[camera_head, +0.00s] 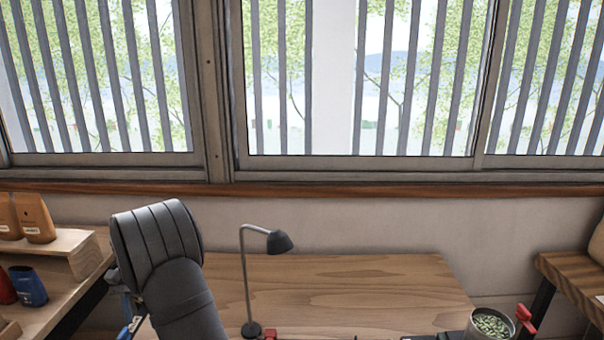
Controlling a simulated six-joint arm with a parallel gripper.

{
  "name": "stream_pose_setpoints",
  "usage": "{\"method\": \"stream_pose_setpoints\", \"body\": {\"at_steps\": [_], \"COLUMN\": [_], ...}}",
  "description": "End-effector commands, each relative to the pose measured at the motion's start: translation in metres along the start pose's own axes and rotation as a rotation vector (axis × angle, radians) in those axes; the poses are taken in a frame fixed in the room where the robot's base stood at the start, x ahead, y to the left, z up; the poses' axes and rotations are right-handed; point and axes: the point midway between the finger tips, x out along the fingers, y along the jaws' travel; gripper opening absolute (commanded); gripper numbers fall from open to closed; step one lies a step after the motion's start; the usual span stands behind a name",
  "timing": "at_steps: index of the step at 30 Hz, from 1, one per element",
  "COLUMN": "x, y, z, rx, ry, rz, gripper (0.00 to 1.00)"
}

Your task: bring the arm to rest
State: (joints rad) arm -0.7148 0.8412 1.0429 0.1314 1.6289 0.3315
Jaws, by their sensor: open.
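A dark grey link of my arm rises at the lower left of the head view, in front of the wooden table (350,285). It bends at a thick ribbed joint near its top. My gripper is not visible in this view, so I cannot see its fingers or whether anything is near them.
A grey desk lamp (279,242) stands right of my arm. A metal can of green beans (490,325) is at the table's front right. A left shelf (65,250) holds brown bags (36,218) and a blue container (28,286). The table's middle looks clear.

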Motion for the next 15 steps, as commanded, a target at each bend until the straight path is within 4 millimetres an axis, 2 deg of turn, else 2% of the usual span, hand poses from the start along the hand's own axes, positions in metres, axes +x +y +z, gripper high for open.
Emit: {"method": "stream_pose_setpoints", "body": {"at_steps": [3, 15], "x": [0.025, 0.101], "y": [0.0, 0.0], "z": [0.001, 0.001], "rx": [0.0, 0.0], "ry": [-0.004, -0.003], "rz": [0.001, 0.001], "gripper": [0.41, 0.41]}}
